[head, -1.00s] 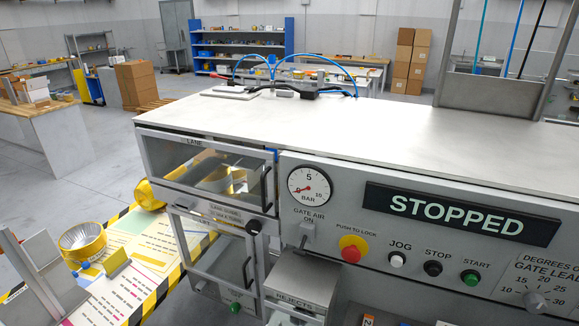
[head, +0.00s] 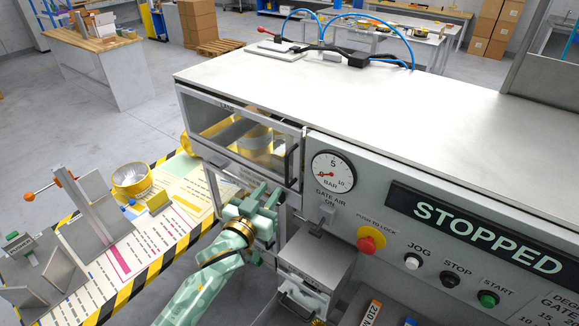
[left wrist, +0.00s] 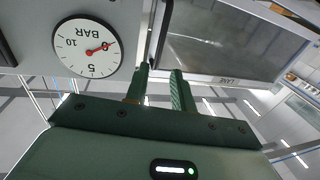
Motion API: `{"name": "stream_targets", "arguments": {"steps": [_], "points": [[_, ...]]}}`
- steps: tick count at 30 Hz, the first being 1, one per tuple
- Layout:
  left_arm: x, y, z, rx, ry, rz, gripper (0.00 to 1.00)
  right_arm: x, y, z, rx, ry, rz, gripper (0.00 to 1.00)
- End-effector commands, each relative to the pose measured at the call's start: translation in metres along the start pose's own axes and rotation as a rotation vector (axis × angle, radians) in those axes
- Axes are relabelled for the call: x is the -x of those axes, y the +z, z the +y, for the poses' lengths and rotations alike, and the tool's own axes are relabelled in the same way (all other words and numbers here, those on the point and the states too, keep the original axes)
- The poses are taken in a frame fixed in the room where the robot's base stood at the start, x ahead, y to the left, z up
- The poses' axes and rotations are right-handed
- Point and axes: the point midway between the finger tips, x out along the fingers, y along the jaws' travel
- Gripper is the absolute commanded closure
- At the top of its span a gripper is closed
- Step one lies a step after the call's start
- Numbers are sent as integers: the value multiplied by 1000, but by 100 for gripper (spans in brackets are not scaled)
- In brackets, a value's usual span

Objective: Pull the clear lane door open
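The clear lane door (head: 236,132) is a framed see-through panel on the machine's upper left front, and it looks closed. Its black handle (head: 291,166) stands upright at the door's right side. My left gripper (head: 266,192) is just below the handle, in front of the lower panel, fingers pointing up toward the door. In the left wrist view its two fingers (left wrist: 160,72) are apart with nothing seen between them. My right gripper is not in view.
The pressure gauge (head: 333,172) and red push-to-lock button (head: 370,239) are right of the door. The rejects box (head: 316,268) juts out below. A striped-edge table (head: 118,297) with a yellow-rimmed ring (head: 131,179) and metal plates stands at left.

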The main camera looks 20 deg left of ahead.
Motion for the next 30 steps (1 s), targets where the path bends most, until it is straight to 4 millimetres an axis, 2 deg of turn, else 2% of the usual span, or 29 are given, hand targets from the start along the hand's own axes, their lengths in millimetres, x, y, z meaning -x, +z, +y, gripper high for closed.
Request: {"name": "stream_targets", "arguments": {"steps": [1,6,12,18,25,26,28,30], "points": [[-15,-1,0,0,0,3,75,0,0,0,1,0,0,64],[-57,-1,0,-1,0,2,75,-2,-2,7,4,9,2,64],[-92,1,0,-1,0,0,75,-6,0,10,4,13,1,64],[-105,1,1,0,1,-1,75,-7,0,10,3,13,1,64],[-106,0,0,0,1,-1,75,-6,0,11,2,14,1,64],[-106,0,0,0,1,-1,78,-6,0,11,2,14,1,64],[-106,0,0,0,0,-1,97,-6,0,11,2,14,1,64],[-106,1,0,0,0,-1,100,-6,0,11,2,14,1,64]]}}
